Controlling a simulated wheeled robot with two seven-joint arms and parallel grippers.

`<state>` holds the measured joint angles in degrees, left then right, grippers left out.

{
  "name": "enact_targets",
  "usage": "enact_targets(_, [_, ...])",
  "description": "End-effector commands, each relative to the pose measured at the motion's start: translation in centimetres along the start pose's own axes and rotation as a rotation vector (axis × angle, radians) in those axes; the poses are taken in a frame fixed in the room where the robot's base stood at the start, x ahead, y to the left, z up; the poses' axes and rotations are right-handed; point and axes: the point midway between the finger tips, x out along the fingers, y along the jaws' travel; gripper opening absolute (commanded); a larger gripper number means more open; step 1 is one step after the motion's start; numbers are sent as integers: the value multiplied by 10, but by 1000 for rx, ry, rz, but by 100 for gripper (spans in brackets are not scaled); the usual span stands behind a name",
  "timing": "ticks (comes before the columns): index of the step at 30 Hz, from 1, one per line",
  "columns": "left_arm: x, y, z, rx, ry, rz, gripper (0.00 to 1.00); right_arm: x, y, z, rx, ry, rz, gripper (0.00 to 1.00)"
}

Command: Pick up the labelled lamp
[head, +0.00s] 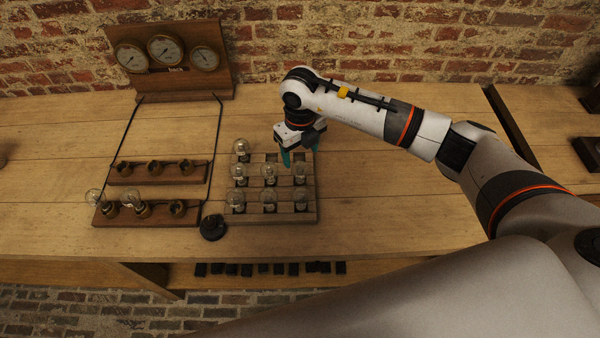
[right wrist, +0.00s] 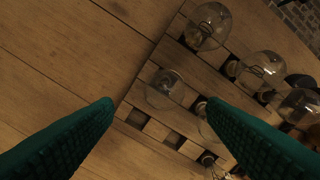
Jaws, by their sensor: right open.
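A wooden rack (head: 272,217) on the bench holds several clear glass lamps, such as one at its middle (head: 269,173) and one at its back left (head: 241,147). No label can be read, so I cannot tell which lamp is the labelled one. My right gripper (head: 293,158) hangs over the rack's back right part, with teal fingers pointing down. In the right wrist view its fingers are open and empty, and a lamp (right wrist: 165,88) shows between the fingertips, apart from them. My left gripper is not in view.
Left of the rack stand socket boards (head: 150,217), with lamps in the front one, and a gauge panel (head: 168,85) against the brick wall. A round black object (head: 212,228) sits at the rack's front left. The bench (head: 400,215) is clear to the right.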

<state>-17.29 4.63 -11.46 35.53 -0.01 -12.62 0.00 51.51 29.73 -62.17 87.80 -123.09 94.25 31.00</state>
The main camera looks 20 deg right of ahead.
Motion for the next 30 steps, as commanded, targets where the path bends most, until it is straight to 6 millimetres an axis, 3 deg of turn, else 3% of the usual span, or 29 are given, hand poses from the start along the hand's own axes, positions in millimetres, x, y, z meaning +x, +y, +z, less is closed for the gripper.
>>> enact_targets(7, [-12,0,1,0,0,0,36,18,-2,3,-2,-3,-3,66])
enact_targets(11, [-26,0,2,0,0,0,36,37,-6,6,-1,-4,-3,66])
enact_targets(15, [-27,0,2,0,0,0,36,56,-5,5,0,-1,-2,66])
enact_targets(23, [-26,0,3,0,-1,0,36,62,-5,5,-2,2,-2,66])
enact_targets(26, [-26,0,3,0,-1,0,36,61,-5,5,-2,2,-2,55])
enact_targets(30, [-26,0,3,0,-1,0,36,61,-5,5,-2,2,-2,32])
